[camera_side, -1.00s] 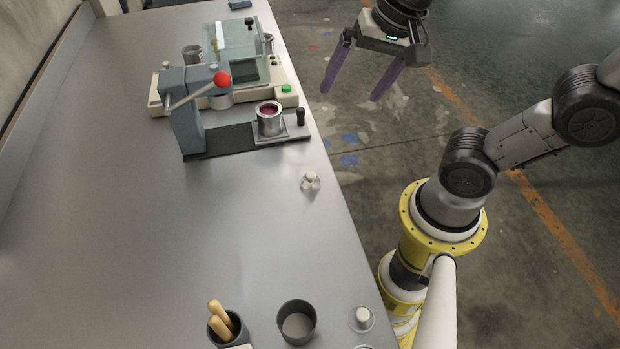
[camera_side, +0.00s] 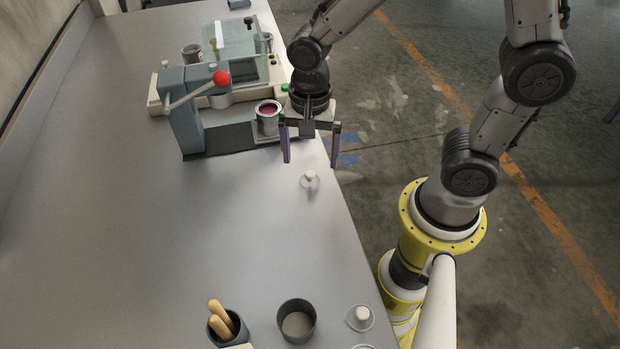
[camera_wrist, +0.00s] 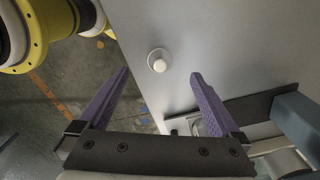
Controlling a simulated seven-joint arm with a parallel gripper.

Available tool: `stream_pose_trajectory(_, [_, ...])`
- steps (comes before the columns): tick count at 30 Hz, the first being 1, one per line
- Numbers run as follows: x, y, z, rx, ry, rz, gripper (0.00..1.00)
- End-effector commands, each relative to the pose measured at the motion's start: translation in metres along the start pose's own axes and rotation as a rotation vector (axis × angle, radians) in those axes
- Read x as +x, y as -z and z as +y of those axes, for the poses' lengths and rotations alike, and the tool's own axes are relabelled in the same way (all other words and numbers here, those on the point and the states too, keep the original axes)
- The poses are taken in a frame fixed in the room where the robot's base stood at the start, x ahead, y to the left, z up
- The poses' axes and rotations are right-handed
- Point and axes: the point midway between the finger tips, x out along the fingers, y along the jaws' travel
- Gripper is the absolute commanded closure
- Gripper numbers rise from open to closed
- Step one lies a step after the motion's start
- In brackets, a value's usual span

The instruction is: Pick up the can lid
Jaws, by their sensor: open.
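A small round can lid (camera_side: 310,181) with a pale knob lies on the steel bench near its right edge. It also shows in the wrist view (camera_wrist: 158,61), just beyond the fingertips and centred between them. My gripper (camera_side: 310,163) points down with its two purple fingers wide apart and empty. It hangs above the bench edge, close to the lid and apart from it. In the wrist view my gripper (camera_wrist: 160,73) has both fingers clear of the lid.
An open can of dark red paint (camera_side: 268,118) stands on the grey press (camera_side: 187,115) behind the gripper. A dark empty cup (camera_side: 297,322), a holder with wooden handles (camera_side: 226,328) and another knobbed disc (camera_side: 360,318) stand at the front. The bench's middle is clear.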

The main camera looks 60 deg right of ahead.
Motion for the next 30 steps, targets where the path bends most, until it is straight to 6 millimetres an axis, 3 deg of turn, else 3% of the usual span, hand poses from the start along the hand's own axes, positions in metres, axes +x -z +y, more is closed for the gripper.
stream_pose_trajectory(7, [0.018, 0.001, 0.001, 0.001, -0.003, 0.000, 0.01])
stream_pose_trajectory(16, [0.057, 0.003, 0.000, 0.001, -0.003, 0.000, 0.01])
stream_pose_trajectory(25, [0.061, 0.003, -0.001, 0.000, 0.002, 0.001, 0.01])
stream_pose_trajectory(30, [0.061, 0.003, -0.001, 0.000, 0.002, 0.001, 0.29])
